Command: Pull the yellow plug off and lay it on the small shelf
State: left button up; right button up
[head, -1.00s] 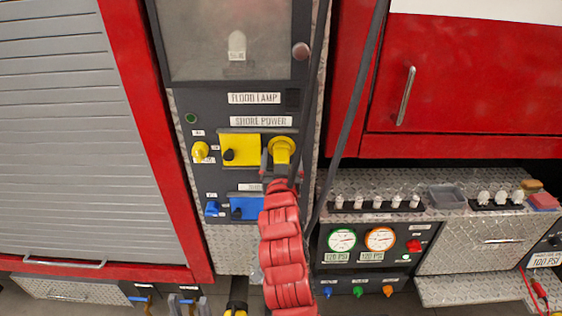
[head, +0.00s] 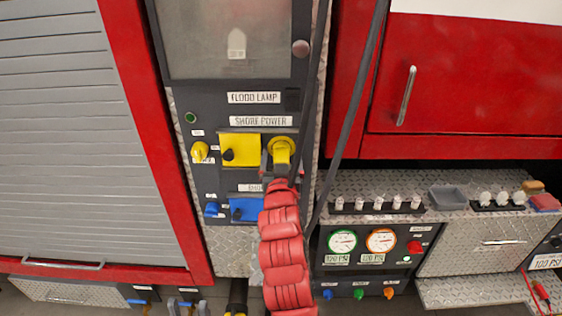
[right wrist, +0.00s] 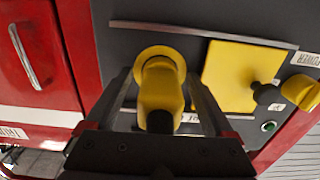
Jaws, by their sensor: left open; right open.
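The yellow plug (head: 281,148) sits in a round yellow socket on the dark panel, right of the yellow cover below the shore power label. In the right wrist view the plug (right wrist: 160,92) points toward me with a dark end. My right gripper (head: 281,160) is open, its fingers on either side of the plug with gaps visible in the right wrist view (right wrist: 162,98).
A diamond-plate ledge (head: 385,184) on the right carries white fittings, a grey tray (head: 447,198) and a sponge. A blue cover (head: 246,209) and a blue knob (head: 211,210) lie below the plug. A dark strap (head: 347,125) hangs close on the right.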

grip_shut()
dwell(0.4)
jog(key=shift+s, duration=0.15)
jog(key=shift+s+r, duration=0.1)
jog(key=shift+s, duration=0.5)
jog(key=shift+s+b, duration=0.6)
jog(key=shift+s, duration=1.7)
